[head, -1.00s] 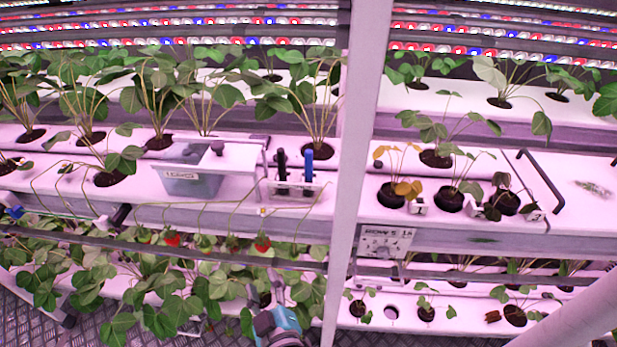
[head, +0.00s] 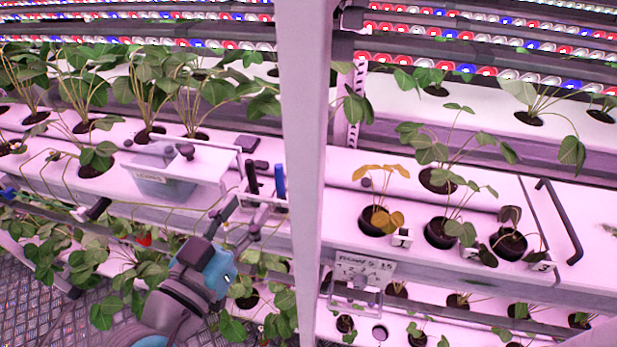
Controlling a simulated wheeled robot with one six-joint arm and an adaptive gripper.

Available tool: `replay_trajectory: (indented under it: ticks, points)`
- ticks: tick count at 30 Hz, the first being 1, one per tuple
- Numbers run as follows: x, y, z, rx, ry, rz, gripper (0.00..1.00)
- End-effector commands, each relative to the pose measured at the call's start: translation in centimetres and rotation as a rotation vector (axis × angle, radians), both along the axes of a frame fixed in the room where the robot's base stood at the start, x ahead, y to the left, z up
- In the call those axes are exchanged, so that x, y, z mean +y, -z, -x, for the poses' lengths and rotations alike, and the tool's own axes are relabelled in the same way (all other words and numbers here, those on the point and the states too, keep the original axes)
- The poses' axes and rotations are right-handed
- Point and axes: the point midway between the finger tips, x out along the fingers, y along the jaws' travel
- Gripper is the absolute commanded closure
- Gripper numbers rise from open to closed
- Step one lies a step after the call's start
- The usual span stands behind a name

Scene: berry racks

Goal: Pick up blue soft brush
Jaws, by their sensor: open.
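The blue soft brush (head: 279,182) stands upright in a small white holder (head: 264,206) on the left rack's middle shelf, just left of the white post. A black-handled tool (head: 252,178) stands beside it in the same holder. My gripper (head: 238,220) is open and empty, in front of the shelf edge, below and to the left of the brush. It looks apart from the brush, but its exact distance is hard to tell. The lower part of the brush is hidden by the holder.
A lidded clear bin (head: 160,184) stands left of the holder. A tall white post (head: 304,150) is close on the right. Strawberry plants (head: 180,90) fill the back shelf, and leaves hang below. Potted seedlings (head: 440,232) stand on the right rack.

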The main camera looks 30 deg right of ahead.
Motion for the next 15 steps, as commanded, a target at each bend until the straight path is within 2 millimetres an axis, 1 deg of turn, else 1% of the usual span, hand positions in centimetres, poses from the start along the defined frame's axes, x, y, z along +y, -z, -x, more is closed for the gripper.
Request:
replay_trajectory:
  ticks: [2, 10, 15]
  points:
    - [-0.2, -0.2, -0.1, -0.005, 0.007, -0.006, 0.53]
    - [-3.2, -0.2, -2.2, -0.005, 0.01, -0.006, 0.53]
    - [-4.3, -0.2, -3.1, -0.005, 0.007, -0.006, 0.53]
